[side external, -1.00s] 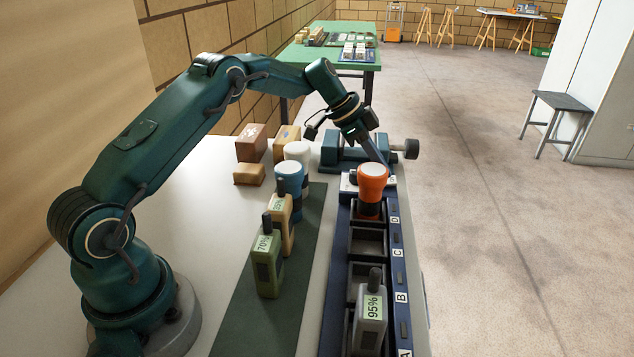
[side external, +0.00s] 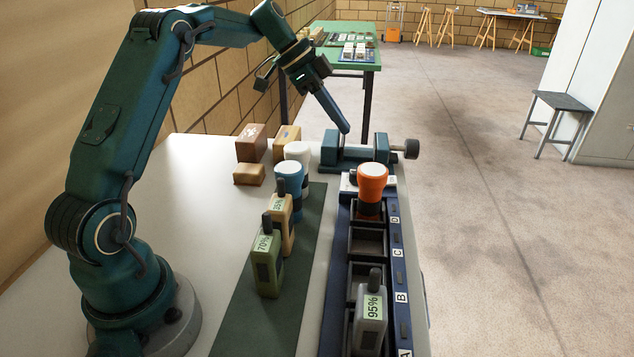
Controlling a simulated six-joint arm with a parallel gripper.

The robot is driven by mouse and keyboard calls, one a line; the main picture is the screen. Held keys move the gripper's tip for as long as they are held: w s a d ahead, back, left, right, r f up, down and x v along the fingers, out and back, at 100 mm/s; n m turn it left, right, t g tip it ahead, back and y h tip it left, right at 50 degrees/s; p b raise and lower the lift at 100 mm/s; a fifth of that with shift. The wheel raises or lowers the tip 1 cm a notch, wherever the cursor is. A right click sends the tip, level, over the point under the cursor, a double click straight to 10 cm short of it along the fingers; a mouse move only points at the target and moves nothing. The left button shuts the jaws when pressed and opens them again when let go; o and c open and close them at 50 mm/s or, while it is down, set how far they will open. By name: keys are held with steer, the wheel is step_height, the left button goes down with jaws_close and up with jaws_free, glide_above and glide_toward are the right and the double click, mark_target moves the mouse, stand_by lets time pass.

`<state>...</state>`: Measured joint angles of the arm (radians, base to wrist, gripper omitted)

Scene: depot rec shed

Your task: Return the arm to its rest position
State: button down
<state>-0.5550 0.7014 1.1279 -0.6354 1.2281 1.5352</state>
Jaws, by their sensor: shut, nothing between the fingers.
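My gripper (side external: 345,130) is shut and empty, raised above the far end of the white table (side external: 200,230). Its fingers point down and to the right, with the tip in front of the teal vise in the picture. I cannot tell how far apart they are. My arm is bent up at the left of the table, its upper link steep. No object hangs from the fingers.
The blue rack (side external: 402,270) holds an orange-topped item (side external: 372,185) and a grey 95% device (side external: 370,318). The teal vise (side external: 360,153) stands behind it. A green mat (side external: 240,325) carries two labelled devices and two cylindrical items. Boxes (side external: 250,143) stand at the back left.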

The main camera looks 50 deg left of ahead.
steer(key=shift+d, duration=0.1)
steer(key=s+d+r+m+y, duration=0.1)
steer(key=s+d+r, duration=0.85)
steer(key=d, duration=0.25)
steer(key=s+f+n+y, duration=0.1)
steer(key=s+f+n, duration=0.1)
steer(key=s, duration=0.3)
steer(key=s+f+n+y, duration=0.1)
steer(key=s+f+n, duration=0.2)
steer(key=s+f, duration=0.1)
steer(key=s+f+n+y, duration=0.1)
steer(key=s+f+n, duration=0.2)
steer(key=s, duration=0.4)
steer(key=shift+t+y, duration=0.3)
steer(key=shift+y, duration=0.1)
steer(key=shift+a+f+n, duration=0.1)
steer(key=shift+a+n, duration=0.15)
steer(key=shift+n, duration=0.75)
